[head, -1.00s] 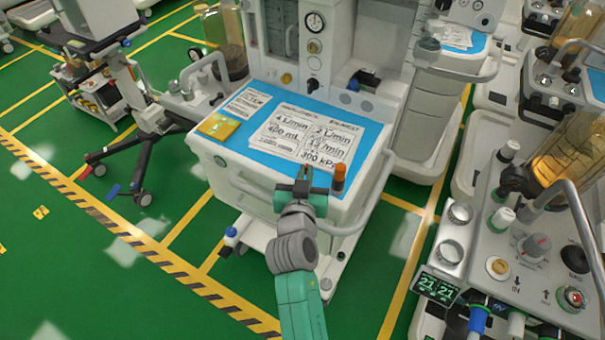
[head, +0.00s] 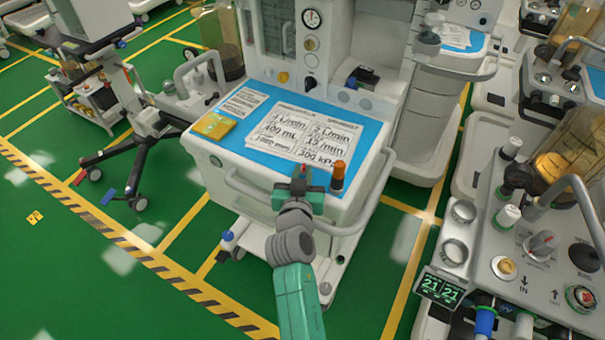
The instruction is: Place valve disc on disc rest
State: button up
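My gripper (head: 300,178) is over the front edge of the blue-topped cart (head: 262,198), seen from behind. Its fingers are small and largely hidden by its teal body, so I cannot tell whether they are open or shut. A small red spot shows at its tip; I cannot tell what it is. I cannot make out the valve disc or the disc rest with certainty. An orange-brown cylinder (head: 338,176) stands upright at the cart's front edge, just right of my gripper.
Printed sheets (head: 290,130) and a yellow packet (head: 214,125) lie on the blue top. A rail (head: 255,190) runs along the cart's front. Another machine (head: 530,245) with knobs and a glass canister stands at the right.

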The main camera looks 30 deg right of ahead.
jog(key=shift+o, duration=0.9)
jog(key=shift+r, duration=0.15)
jog(key=shift+s+a+r+p, duration=0.15)
jog(key=shift+s+p, duration=0.05)
jog(key=shift+p, duration=0.2)
jog(key=p+v, duration=0.2)
jog(key=v, duration=0.9)
jog(key=shift+s+a, duration=0.15)
jog(key=shift+s, duration=0.1)
